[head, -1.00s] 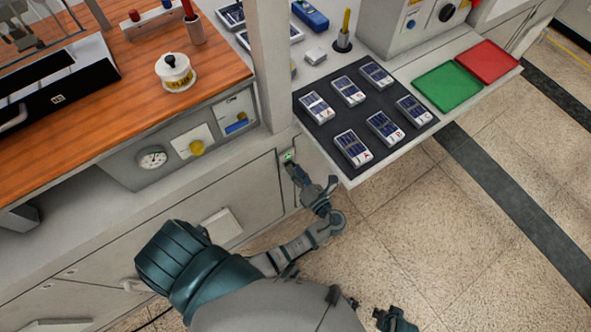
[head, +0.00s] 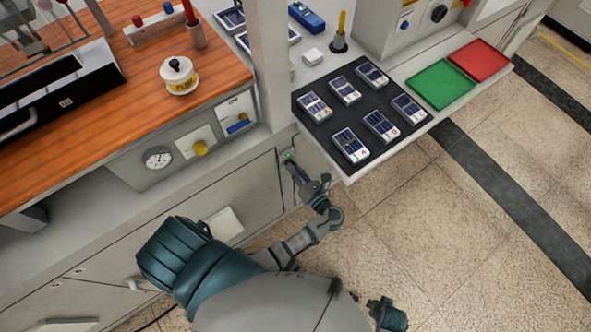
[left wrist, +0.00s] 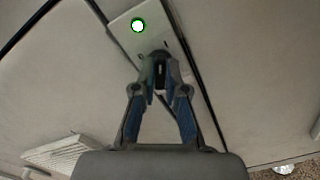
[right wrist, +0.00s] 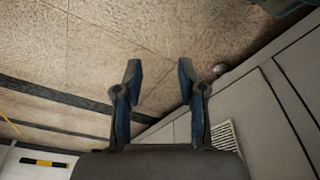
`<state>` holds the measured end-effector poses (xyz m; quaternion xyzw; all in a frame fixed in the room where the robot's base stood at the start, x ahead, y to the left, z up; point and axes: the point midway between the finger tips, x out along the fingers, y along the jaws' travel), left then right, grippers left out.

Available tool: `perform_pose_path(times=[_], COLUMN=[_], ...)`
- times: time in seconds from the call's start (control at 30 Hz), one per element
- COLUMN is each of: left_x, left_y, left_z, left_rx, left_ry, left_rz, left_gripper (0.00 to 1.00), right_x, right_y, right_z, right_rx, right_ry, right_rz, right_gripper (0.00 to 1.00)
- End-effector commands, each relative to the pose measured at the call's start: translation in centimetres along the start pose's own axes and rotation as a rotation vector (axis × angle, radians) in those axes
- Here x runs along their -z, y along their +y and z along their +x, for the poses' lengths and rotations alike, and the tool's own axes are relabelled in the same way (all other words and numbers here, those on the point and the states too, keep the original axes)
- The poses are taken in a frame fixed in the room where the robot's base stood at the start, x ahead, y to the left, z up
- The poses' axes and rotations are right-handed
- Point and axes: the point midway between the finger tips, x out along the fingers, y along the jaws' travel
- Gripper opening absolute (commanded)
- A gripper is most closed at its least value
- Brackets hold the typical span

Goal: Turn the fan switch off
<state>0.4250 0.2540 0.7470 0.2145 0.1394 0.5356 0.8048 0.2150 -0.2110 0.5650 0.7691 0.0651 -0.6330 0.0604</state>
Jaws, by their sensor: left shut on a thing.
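In the head view the lamp (head: 289,156) glows green beside the post. My left gripper (left wrist: 160,72) is at the plate, its fingertips closed around a small dark piece just below the lamp, which looks like the switch lever. The fingertips mostly hide this lever, so its position cannot be told. In the head view the left gripper (head: 291,169) points at the cabinet. My right gripper (right wrist: 158,75) is open and empty over the floor.
A black mat (head: 331,86) with several small blue-faced devices lies on the shelf above and right of the left gripper. Green (head: 440,83) and red (head: 478,60) trays lie farther right. The shelf corner overhangs near the left arm. The floor (head: 420,220) on the right is clear.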

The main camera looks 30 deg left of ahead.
Motion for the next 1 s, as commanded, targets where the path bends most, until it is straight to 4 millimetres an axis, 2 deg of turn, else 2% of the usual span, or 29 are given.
perform_pose_path(times=[0.03, 0.2, 0.4, 0.63, 1.0], left_x=[0.2, 0.3, 0.4, 0.5, 0.6], left_y=[0.3, 0.3, 0.2, 0.1, 0.0], left_z=[0.6, 0.7, 0.7, 0.7, 0.7], left_rx=[-0.009, -0.009, -0.01, -0.009, -0.009], left_ry=[0.007, 0.006, 0.004, 0.003, 0.002], left_rz=[-0.032, -0.193, -0.383, -0.602, -0.949], left_gripper=[0.0, 0.0, 0.0, 0.0, 0.0], right_x=[-0.2, -1.0, -1.8, -2.3, -2.3], right_y=[0.0, -0.1, -0.2, -0.2, 0.3], right_z=[0.6, 2.9, 4.6, 5.5, 5.6], right_rx=[0.0, 0.001, 0.002, 0.002, 0.008], right_ry=[-0.004, -0.011, -0.016, -0.018, -0.015], right_rz=[-0.001, -0.002, -0.004, -0.005, -0.004], right_gripper=[0.4, 0.4, 0.4, 0.4, 0.4])
